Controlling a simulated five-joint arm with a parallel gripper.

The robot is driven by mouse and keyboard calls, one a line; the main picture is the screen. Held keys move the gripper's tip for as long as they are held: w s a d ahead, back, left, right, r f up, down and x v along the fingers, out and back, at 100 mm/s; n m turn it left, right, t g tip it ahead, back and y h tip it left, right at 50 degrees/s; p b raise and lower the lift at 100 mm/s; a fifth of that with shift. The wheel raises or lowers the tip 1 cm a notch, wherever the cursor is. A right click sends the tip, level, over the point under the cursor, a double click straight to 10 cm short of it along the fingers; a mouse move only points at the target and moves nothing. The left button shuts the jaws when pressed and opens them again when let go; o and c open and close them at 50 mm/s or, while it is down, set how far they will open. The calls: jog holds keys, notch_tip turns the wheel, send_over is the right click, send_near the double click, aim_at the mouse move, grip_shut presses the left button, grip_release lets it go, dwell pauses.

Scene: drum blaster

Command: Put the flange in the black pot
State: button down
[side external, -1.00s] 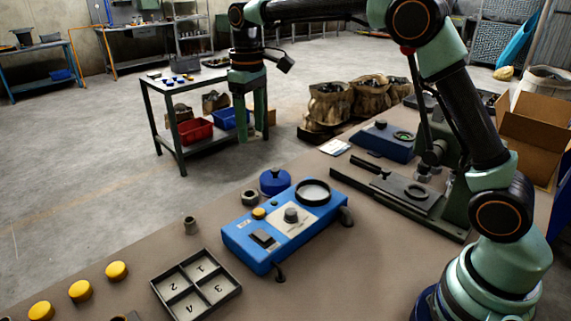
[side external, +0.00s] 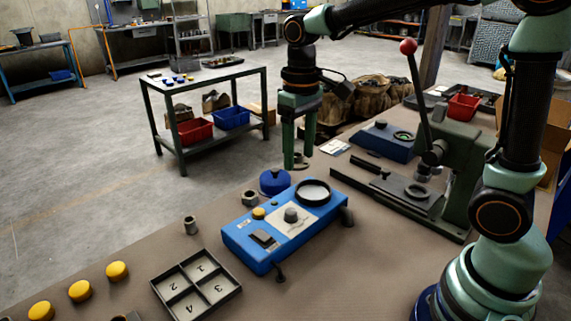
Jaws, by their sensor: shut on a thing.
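My gripper (side external: 299,160) hangs above the far edge of the workbench, pointing down, with its two green fingers around a small dark ring-shaped part, which looks like the flange (side external: 302,163). The fingers partly hide it. It is behind the blue machine in the picture, and its exact height over the bench is hard to tell. I cannot clearly pick out a black pot. A round, black-rimmed opening (side external: 327,198) with a pale inside sits on top of the blue machine (side external: 243,236).
A blue knobbed lid (side external: 274,182), a hex nut (side external: 249,198) and a small grey cylinder (side external: 190,225) stand near the machine. A numbered tray (side external: 236,292) and yellow caps (side external: 117,271) lie in front. A green lever press (side external: 463,205) stands at right.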

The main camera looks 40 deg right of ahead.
jog(key=s+a+f+n, duration=0.1)
jog(key=s+a+n, duration=0.2)
jog(key=a, duration=0.9)
jog(key=s+a+f+n, duration=0.1)
jog(key=s+a+n, duration=0.3)
jog(key=a, duration=0.8)
notch_tip(320, 180, down, 15)
jog(key=shift+f, duration=2.4)
jog(key=shift+f, duration=0.1)
jog(key=shift+c, duration=0.6)
grip_release()
